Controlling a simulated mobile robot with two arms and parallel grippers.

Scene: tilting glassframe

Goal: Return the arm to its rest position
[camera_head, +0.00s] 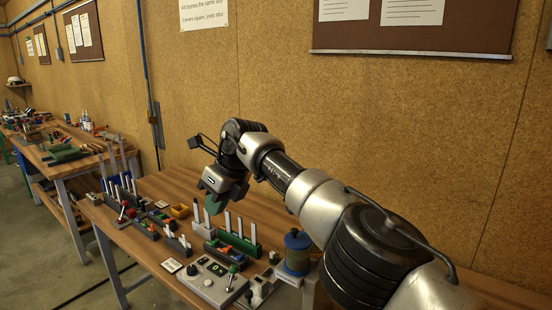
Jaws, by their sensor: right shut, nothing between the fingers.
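My right arm comes in from the lower right and reaches over the wooden workbench (150,262). My right gripper (213,196) is above the bench top, pointing down, close over a rack with upright pale posts. Its fingertips are small and partly in shade, and it holds nothing that I can see; it is shut. My left gripper is not in the picture.
A green rack (238,243) with upright posts, a blue-topped canister (297,250) and a grey control box (211,283) stand near the gripper. A second cluttered bench (62,160) stands at far left. A wall (290,110) rises behind.

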